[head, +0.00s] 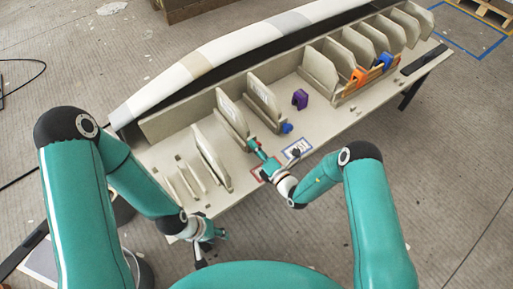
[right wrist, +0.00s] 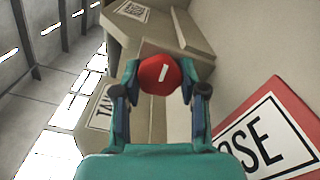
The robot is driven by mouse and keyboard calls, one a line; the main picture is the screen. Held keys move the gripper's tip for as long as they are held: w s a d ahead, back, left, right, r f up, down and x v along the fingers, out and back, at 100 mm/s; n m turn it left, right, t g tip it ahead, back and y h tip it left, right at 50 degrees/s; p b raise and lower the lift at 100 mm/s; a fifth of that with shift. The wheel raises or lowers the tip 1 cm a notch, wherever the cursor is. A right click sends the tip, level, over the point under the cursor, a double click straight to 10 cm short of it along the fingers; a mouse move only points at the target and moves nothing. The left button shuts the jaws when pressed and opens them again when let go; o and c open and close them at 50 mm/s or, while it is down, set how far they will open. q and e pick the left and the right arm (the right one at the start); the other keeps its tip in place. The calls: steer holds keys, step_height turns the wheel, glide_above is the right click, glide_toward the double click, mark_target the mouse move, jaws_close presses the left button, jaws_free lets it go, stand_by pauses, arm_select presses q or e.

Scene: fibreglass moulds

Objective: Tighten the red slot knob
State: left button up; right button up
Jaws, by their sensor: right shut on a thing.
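The red slot knob (right wrist: 158,74) shows in the right wrist view as a round red head with a white slot line, which runs close to vertical with a slight tilt. My right gripper (right wrist: 165,88) has a finger on each side of it and is shut on it. In the head view my right gripper (head: 260,153) reaches to the foot of a beige upright panel, where the knob is small and mostly hidden. My left gripper (head: 203,252) hangs low at the near left, away from the knob; its fingers are too unclear to judge.
A red-bordered card (right wrist: 267,137) lies beside the knob, and a blue-bordered card (head: 297,149) lies to the right. A blue knob (head: 287,128) and a purple piece (head: 300,99) are on the bench (head: 335,125). Upright panels (head: 212,157) line the bench; an orange piece (head: 359,77) stands farther right.

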steer(key=shift+s+d+f, duration=0.1)
steer(key=shift+s+f, duration=0.05)
steer(key=shift+f, duration=0.2)
steer(key=o, duration=1.1)
steer(key=shift+o, duration=0.3)
steer(key=shift+r, duration=0.15)
steer(key=v, duration=1.1)
steer(key=shift+s+d, duration=0.2)
steer(key=shift+s, duration=0.1)
